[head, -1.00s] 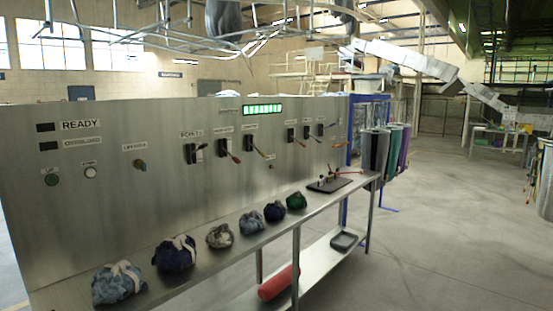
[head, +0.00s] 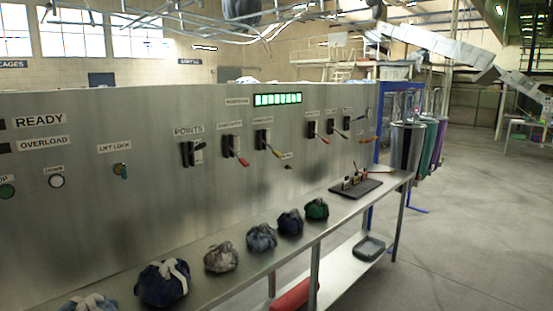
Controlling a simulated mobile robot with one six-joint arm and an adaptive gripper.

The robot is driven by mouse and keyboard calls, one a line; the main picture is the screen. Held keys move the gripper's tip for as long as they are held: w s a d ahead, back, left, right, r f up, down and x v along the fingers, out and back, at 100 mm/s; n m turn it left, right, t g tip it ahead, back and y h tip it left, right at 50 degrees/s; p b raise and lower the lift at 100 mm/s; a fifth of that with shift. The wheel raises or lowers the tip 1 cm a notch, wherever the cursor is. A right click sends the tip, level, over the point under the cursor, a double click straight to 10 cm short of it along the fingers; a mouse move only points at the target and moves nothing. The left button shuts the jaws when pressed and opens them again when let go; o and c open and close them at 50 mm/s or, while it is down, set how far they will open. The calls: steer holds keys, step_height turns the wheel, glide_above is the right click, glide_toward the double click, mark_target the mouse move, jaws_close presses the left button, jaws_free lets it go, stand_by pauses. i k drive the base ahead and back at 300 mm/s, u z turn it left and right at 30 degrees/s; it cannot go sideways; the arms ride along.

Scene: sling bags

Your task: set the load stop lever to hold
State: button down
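A steel control panel (head: 120,220) carries a row of levers. A black lever (head: 192,153) sits under the POINTS label. Farther right are several more levers, including a red-tipped one (head: 317,133) and a green-tipped one (head: 338,128). An orange lever (head: 369,139) sticks out near the panel's right end. The labels beyond POINTS are too small to read, so I cannot tell which is the load stop lever or how it is set. My gripper is not in view.
A steel shelf (head: 215,291) runs along the panel's front, bearing several tied bags, among them a navy one (head: 162,283) and a green one (head: 316,209). A dark board (head: 356,189) with small levers lies at its right end. Open floor (head: 480,240) is at the right.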

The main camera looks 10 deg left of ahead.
mark_target(275, 153)
steer(key=u, duration=0.25)
steer(key=i, duration=0.9)
steer(key=u, duration=0.35)
